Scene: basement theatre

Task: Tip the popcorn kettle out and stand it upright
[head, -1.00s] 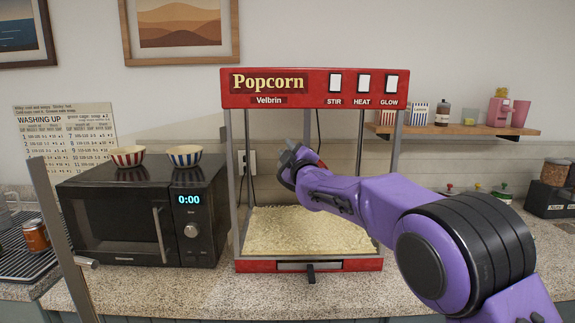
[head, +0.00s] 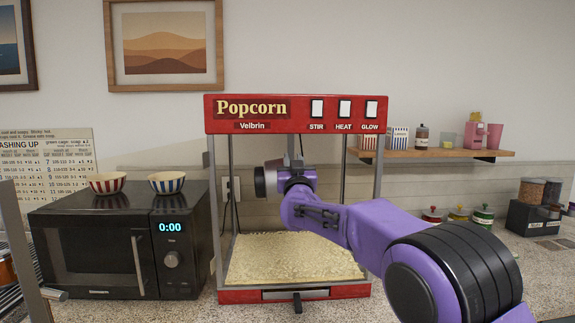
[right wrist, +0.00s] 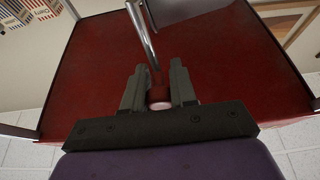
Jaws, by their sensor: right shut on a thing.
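The red popcorn machine (head: 293,113) stands on the counter with its front open. Popcorn (head: 290,262) covers its floor. My right gripper (head: 290,178) is inside the case, below the red top. In the right wrist view my right gripper (right wrist: 158,95) is shut on a red handle with a pale end (right wrist: 158,104), and a silver rod (right wrist: 142,35) runs away from it. A dark, rounded grey body (head: 265,181) shows beside my wrist in the head view; I cannot tell whether it is the kettle. The kettle's tilt is not clear. My left gripper is out of view.
A black microwave (head: 95,250) with two striped bowls (head: 107,183) stands close on the left. A grey upright bar (head: 22,255) stands at the far left. Lidded jars (head: 458,216) and a dark rack (head: 532,218) are on the right. A wall shelf (head: 440,154) holds small items.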

